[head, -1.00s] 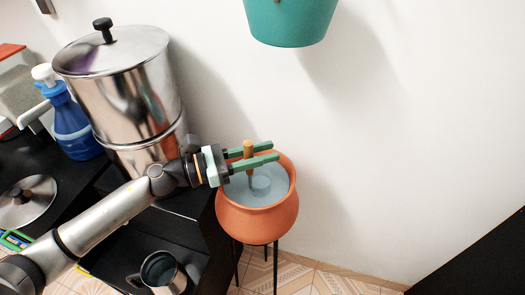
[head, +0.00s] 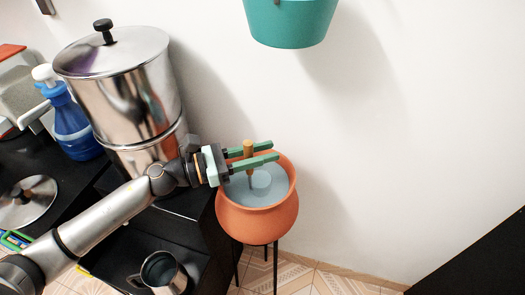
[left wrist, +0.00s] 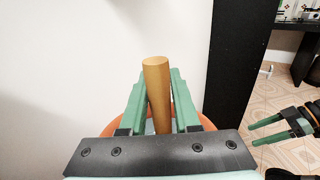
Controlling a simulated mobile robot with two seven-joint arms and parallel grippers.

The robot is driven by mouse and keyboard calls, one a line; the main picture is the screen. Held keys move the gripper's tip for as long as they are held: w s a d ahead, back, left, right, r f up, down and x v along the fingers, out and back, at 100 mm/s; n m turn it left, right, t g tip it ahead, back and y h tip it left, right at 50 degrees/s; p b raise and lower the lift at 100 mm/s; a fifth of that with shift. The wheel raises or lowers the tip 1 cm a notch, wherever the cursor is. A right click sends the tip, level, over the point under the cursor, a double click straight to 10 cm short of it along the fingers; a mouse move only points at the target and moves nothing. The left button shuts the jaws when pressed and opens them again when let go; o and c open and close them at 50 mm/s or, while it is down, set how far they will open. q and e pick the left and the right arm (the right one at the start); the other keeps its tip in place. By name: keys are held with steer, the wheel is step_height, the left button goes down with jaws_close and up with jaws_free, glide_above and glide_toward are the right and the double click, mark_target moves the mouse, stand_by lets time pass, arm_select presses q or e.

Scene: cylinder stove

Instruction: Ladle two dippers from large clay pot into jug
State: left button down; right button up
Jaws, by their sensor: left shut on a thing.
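The large clay pot (head: 257,222) is orange and round, stands on a dark stand and holds grey-blue liquid. My left gripper (head: 256,153) is over the pot's mouth, shut on the dipper's wooden handle (head: 248,152). In the left wrist view the handle (left wrist: 157,92) stands nearly upright between the green fingers. The dipper's cup appears to be at the liquid's surface; its fill is unclear. A metal jug (head: 160,272) stands at the bottom of the head view, left of the pot. My right gripper (left wrist: 258,132) shows only in the left wrist view, open and empty.
A tall steel cylinder (head: 115,85) with a lid stands behind my left arm. A blue pump bottle (head: 75,128) and a round lid (head: 28,200) are at the left. A teal bucket (head: 290,22) hangs above the pot. The wall to the right is bare.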

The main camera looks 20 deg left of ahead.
arm_select(q)
step_height(320, 180, up, 11)
steer(key=p, duration=0.8)
steer(key=shift+p, duration=0.3)
arm_select(e)
step_height(320, 180, up, 7)
steer(key=s+d, duration=0.1)
steer(key=d, duration=0.1)
steer(key=shift+h, duration=0.3)
